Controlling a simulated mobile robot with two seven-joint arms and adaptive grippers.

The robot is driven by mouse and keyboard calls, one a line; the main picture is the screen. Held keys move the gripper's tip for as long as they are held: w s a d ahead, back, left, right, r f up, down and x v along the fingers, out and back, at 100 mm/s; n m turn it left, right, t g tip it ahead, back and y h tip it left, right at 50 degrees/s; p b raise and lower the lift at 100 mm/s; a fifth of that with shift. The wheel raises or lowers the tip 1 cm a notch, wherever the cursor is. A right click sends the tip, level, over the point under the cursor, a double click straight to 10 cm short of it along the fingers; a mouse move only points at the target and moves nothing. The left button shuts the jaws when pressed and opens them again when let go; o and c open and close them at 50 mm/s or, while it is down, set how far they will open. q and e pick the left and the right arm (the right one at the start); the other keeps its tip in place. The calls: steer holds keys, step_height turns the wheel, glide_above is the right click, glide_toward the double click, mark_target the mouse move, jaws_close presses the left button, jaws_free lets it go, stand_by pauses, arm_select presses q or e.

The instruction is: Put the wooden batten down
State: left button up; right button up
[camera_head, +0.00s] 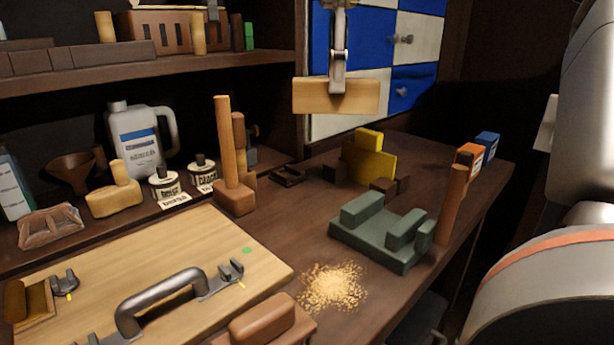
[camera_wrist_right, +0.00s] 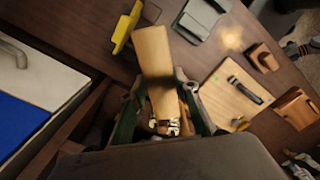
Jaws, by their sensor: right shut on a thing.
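The wooden batten (camera_head: 318,97) is a pale, plain block of wood. In the head view it hangs level in front of the blue and white drawers, and it looks clear of the workbench top. My right gripper (camera_head: 338,84) is shut on it from above, near the middle of its length. In the right wrist view the batten (camera_wrist_right: 153,52) sticks out from between the two fingers of my right gripper (camera_wrist_right: 162,105), with the bench top beyond. My left gripper is not in view.
The workbench (camera_head: 300,233) carries a green block fixture (camera_head: 382,234), a yellow piece (camera_head: 368,158), sawdust (camera_head: 331,286), an upright dowel (camera_head: 452,205) and small orange (camera_head: 469,155) and blue (camera_head: 488,145) boxes. A pale board with a metal handle (camera_head: 160,300) lies front left. Bare bench shows between these.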

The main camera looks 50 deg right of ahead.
step_height(320, 180, down, 18)
steer(key=b, duration=0.3)
steer(key=shift+w+r+b, duration=0.1)
steer(key=shift+b, duration=0.25)
steer(key=shift+f, duration=0.35)
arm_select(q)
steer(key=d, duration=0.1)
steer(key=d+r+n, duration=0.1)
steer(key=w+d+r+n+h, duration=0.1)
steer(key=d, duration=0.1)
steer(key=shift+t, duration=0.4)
arm_select(e)
steer(key=shift+r, duration=0.1)
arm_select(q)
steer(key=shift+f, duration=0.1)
